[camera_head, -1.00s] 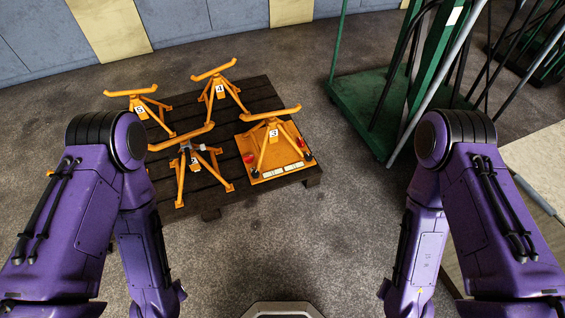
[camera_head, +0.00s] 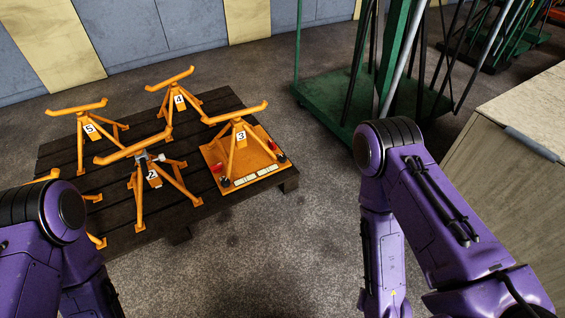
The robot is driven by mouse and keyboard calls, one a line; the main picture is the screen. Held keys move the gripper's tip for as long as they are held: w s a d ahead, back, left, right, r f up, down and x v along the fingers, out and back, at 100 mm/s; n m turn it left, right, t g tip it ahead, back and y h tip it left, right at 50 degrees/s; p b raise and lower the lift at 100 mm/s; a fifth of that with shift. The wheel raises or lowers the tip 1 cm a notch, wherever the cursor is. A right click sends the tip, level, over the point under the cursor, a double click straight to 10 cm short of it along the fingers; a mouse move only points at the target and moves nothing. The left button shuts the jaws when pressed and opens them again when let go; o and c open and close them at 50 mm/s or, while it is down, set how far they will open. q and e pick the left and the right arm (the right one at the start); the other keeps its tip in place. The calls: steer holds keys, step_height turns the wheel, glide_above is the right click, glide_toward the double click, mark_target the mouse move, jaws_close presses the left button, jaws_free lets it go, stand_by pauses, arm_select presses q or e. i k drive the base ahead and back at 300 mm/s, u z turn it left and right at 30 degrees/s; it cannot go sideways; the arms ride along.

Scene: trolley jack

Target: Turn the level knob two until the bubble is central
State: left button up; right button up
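An orange base plate (camera_head: 246,158) lies at the right front corner of the dark pallet, with stand 3 (camera_head: 241,136) upright on it. A pale strip of level windows (camera_head: 255,176) runs along its front edge. The bubble is too small to make out. Small red and black knobs sit at its corners: a red one (camera_head: 216,168) and a black one (camera_head: 225,182) at the left, another black one (camera_head: 282,158) at the right. I cannot tell which is knob two. Both my arms show, but their grippers are below the frame.
Orange stands 2 (camera_head: 151,174), 4 (camera_head: 179,98) and 5 (camera_head: 89,128) share the pallet (camera_head: 60,155); part of another shows at the left. A green trolley (camera_head: 335,100) stands behind right, a cabinet (camera_head: 505,150) at the right. The floor before the plate is clear.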

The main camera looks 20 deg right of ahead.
mark_target(281, 158)
steer(key=i, duration=1)
steer(key=u, duration=0.35)
